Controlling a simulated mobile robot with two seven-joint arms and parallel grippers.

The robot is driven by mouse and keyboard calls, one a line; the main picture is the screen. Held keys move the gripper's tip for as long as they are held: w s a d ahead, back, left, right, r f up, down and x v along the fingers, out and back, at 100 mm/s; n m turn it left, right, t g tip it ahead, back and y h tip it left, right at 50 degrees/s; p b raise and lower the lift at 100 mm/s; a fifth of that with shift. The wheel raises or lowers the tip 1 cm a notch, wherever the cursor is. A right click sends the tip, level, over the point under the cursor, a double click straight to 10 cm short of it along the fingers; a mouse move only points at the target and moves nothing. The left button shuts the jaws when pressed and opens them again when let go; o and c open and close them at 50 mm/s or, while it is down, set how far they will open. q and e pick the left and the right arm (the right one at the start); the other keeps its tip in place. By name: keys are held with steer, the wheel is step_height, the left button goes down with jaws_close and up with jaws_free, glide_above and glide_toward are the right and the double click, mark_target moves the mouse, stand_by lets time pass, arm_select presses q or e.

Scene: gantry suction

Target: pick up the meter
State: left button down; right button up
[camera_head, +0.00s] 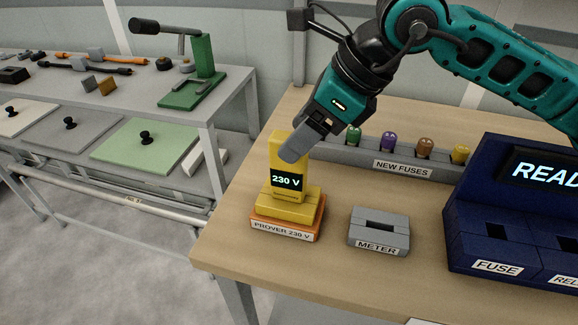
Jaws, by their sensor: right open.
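The yellow meter (287,194) stands upright on the orange base labelled PROVER 230-V (285,236), near the table's left edge. Its dark screen reads 230 V. My right gripper (294,152) is open at the meter's upper part, with a grey finger in front of its upper right side. That finger hides part of the meter, and I cannot tell whether it touches. The other finger is not clearly seen. The grey holder labelled METER (379,243) stands to the right with an empty slot. My left gripper is not in view.
A grey rack labelled NEW FUSES (372,157) holds several coloured fuses behind. A dark blue tester (473,240) with FUSE on its front stands at the right. The wooden table (336,279) is clear in front. Another bench (224,84) with a green stand is at left.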

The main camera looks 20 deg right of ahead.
mark_target(289, 174)
steer(key=x, duration=0.4)
steer(key=shift+w+a+f, duration=0.1)
steer(key=shift+w+a, duration=0.1)
steer(key=shift+a, duration=0.1)
steer(key=c, duration=0.8)
jaws_close()
